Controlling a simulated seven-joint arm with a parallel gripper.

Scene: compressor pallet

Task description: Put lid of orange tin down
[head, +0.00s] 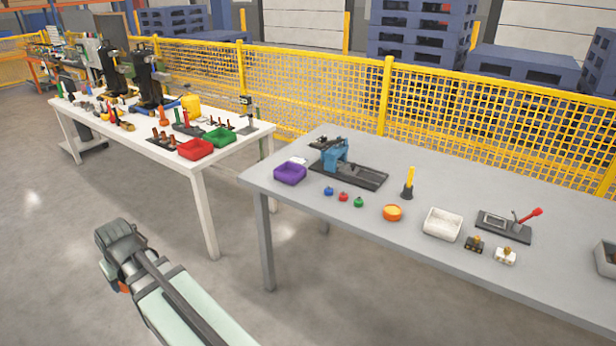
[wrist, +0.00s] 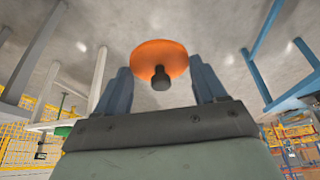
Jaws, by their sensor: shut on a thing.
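The orange lid (wrist: 158,57) shows in the wrist view as a round orange disc with a dark knob (wrist: 160,78) facing the camera. My gripper (wrist: 161,75) is shut on the lid, with one finger at each side of it. Bare floor lies behind the lid in that view. The orange tin (head: 392,213) stands on the grey table in the head view, and its top looks open. My arm is at the lower left of the head view, over the floor and away from the tin. My fingers cannot be made out there.
The grey table (head: 300,225) also holds a purple bin (head: 290,173), a blue press (head: 336,154), small coloured knobs (head: 343,197), a white bin (head: 443,224) and a red-handled device (head: 505,226). A crowded white table (head: 190,168) stands left. Yellow fencing (head: 310,90) runs behind.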

